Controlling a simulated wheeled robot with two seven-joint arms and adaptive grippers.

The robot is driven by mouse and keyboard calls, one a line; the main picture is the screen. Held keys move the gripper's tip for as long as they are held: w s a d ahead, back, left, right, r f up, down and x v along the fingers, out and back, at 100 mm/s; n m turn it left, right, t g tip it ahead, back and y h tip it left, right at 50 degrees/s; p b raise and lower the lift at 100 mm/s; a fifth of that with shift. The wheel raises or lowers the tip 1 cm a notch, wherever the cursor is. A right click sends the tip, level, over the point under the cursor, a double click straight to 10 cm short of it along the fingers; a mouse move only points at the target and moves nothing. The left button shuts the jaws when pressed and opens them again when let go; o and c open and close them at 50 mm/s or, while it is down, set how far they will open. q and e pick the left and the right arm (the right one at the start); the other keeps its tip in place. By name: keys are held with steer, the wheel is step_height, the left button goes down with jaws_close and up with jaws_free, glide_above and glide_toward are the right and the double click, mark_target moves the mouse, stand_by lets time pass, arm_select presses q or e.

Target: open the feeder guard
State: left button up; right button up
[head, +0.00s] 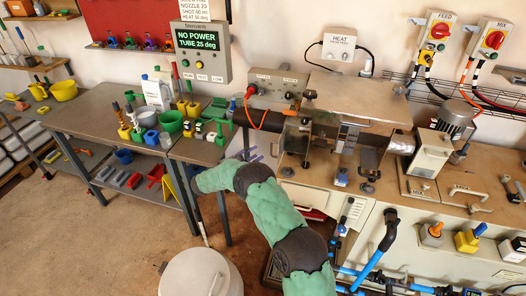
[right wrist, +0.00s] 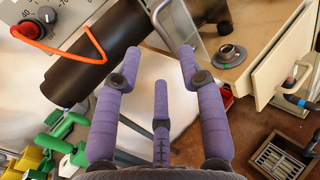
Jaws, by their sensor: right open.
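The feeder machine (head: 298,133) stands on the right-hand bench, with a dark cylinder at its left end. The dark cylinder (right wrist: 95,65) also shows in the right wrist view. A grey framed panel (right wrist: 178,22) beside the cylinder may be the feeder guard; I cannot tell for sure, nor how far open it is. My right gripper (head: 254,153) is left of the machine, largely hidden behind its own green arm. In the right wrist view my right gripper (right wrist: 160,62) has its purple fingers spread and empty, apart from the cylinder. My left gripper is not in view.
A control box (head: 277,88) with a red knob and a looping orange cable (head: 250,108) sits by the machine. A side table (head: 95,115) holds several tools and containers. A white drum (head: 200,272) stands on the floor. The floor between is largely clear.

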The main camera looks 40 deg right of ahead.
steer(key=shift+s+a, duration=0.15)
steer(key=shift+a, duration=1.8)
steer(key=shift+f, duration=0.15)
steer(key=s+a+f+m+g+y, duration=0.1)
steer(key=s+a+f+y, duration=0.3)
steer(key=f, duration=0.4)
steer(key=s+a+f+g+y, duration=0.1)
steer(key=s+a+f+y, duration=0.15)
steer(key=s+f, duration=0.45)
steer(key=s+a+f+m+g+y, duration=0.1)
steer(key=s+a+f+y, duration=0.3)
steer(key=f, duration=0.6)
steer(key=s+a+f+m+t+y, duration=0.2)
steer(key=s+a+m+y, duration=0.9)
steer(key=s+a+m, duration=0.7)
steer(key=s+m, duration=0.1)
steer(key=s, duration=0.1)
steer(key=shift+s+a+f, duration=0.15)
steer(key=shift+s+f, duration=0.15)
steer(key=shift+s, duration=0.05)
